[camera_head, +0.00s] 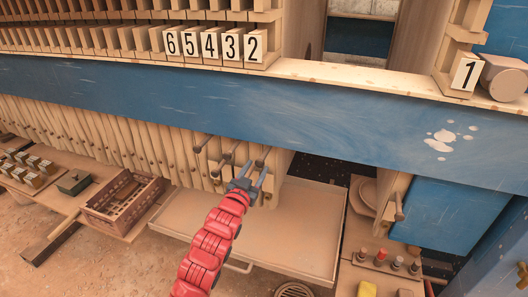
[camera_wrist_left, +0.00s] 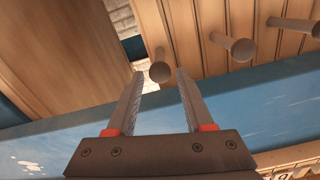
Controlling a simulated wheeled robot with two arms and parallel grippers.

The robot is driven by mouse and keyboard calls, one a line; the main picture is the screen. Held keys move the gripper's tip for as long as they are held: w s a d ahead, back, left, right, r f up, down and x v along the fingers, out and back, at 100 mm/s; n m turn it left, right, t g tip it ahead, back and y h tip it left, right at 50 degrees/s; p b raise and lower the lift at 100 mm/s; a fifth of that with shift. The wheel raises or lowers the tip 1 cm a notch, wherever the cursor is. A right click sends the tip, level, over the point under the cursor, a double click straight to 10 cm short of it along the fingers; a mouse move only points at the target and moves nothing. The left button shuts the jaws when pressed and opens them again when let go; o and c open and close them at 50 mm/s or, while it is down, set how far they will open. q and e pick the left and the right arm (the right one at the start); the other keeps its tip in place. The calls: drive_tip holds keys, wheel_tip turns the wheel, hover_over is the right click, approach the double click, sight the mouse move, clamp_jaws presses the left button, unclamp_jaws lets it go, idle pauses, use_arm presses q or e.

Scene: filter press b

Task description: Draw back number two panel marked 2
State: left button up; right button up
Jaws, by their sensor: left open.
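The panel marked 2 (camera_head: 253,45) is the rightmost of the tightly packed row, with its number plate above the blue beam. Below the beam several peg handles with round ends stick out of the row; the rightmost peg (camera_head: 263,156) is at my left gripper. My left gripper (camera_head: 252,171) is open, below the beam. In the left wrist view, a round peg end (camera_wrist_left: 160,72) shows between the fingertips, with no visible contact on either finger. Whether it lies inside the jaws or just beyond them I cannot tell. My right gripper is not in view.
The blue beam (camera_head: 300,110) crosses above my gripper. Plate 1 (camera_head: 465,72) stands apart at right, across a wide gap. A tray (camera_head: 265,235) lies below. More peg handles (camera_wrist_left: 240,48) sit close beside the gripper. A brown crate (camera_head: 122,200) is at left.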

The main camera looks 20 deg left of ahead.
sight(264, 153)
use_arm(q)
drive_tip(key=w+p, duration=0.1)
drive_tip(key=w, duration=0.2)
drive_tip(key=w+p, duration=0.1)
drive_tip(key=w, duration=0.3)
drive_tip(key=shift+w+d, duration=0.2)
drive_tip(key=shift+w, duration=0.05)
clamp_jaws()
idle(1.2)
